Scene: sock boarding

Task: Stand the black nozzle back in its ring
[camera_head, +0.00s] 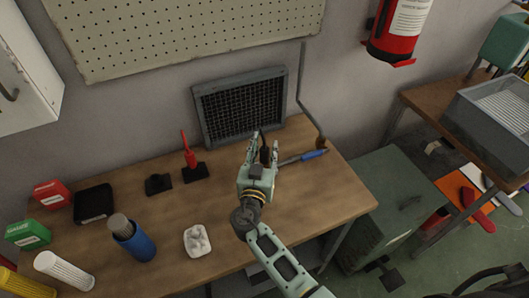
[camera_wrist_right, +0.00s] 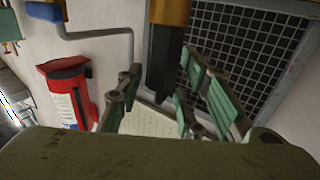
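The black nozzle (camera_head: 264,153) is upright between the fingers of my right gripper (camera_head: 262,152), near the back right of the workbench. In the right wrist view the nozzle (camera_wrist_right: 165,62) hangs in from the top edge between the green fingertips (camera_wrist_right: 160,90), with an orange-yellow band at that end. The fingers appear closed about it; the exact contact is hard to see. A low black ring holder (camera_head: 158,184) stands empty on the bench to the left. Beside it a red nozzle (camera_head: 190,158) stands in a similar black holder (camera_head: 195,173). My left gripper is not in view.
A dark grille panel (camera_head: 240,105) leans on the wall behind. Bench between the holders and my gripper is clear.

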